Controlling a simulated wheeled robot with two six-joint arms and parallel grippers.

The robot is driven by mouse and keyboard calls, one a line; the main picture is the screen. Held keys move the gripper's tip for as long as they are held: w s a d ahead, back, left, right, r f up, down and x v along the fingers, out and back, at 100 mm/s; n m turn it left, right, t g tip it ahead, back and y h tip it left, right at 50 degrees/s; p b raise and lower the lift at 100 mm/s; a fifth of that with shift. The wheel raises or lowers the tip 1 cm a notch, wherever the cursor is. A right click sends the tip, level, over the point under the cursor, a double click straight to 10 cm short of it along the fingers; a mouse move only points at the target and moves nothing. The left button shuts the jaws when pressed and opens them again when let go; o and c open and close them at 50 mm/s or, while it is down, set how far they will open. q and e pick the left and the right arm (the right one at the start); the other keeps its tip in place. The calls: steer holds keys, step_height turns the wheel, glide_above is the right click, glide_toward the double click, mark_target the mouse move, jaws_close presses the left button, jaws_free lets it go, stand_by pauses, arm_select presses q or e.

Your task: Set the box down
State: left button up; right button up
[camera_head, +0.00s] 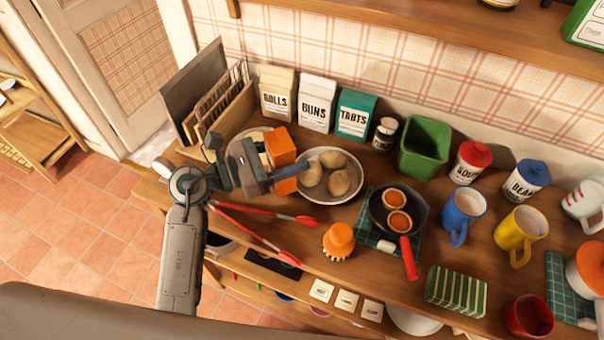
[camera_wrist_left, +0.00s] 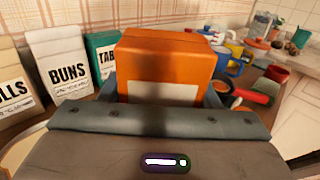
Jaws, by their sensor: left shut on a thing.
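An orange box (camera_head: 281,150) with a pale label stands between the fingers of my left gripper (camera_head: 284,174). The gripper is shut on it, and its fingers cover the lower part of the box. The box also fills the middle of the left wrist view (camera_wrist_left: 168,60), roughly upright. In the head view it appears over the left part of the counter (camera_head: 330,272), just left of a plate of potatoes. Its underside is hidden, so I cannot tell whether it touches anything. My right gripper does not show.
A plate (camera_head: 333,193) of potatoes and a pan (camera_head: 377,212) with a red handle lie to the right. ROLLS (camera_head: 278,94), BUNS (camera_head: 317,103) and TARTS (camera_head: 355,115) packages stand behind. Red tongs (camera_head: 262,213) and an orange-topped brush (camera_head: 339,241) lie in front. Mugs crowd the right side.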

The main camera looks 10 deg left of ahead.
arm_select(q)
step_height(320, 180, down, 2)
steer(key=shift+f, duration=0.2)
step_height(320, 180, down, 4)
steer(key=shift+f+p, duration=0.15)
steer(key=shift+p, duration=0.35)
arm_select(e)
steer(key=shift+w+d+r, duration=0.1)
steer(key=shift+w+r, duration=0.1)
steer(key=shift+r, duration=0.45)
arm_select(q)
steer(key=o, duration=0.8)
steer(key=shift+f, duration=0.2)
steer(key=o, duration=0.4)
steer(key=shift+r, duration=0.1)
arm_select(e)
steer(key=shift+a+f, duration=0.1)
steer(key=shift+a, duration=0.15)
arm_select(q)
steer(key=shift+s+a, duration=0.1)
steer(key=shift+a, duration=0.05)
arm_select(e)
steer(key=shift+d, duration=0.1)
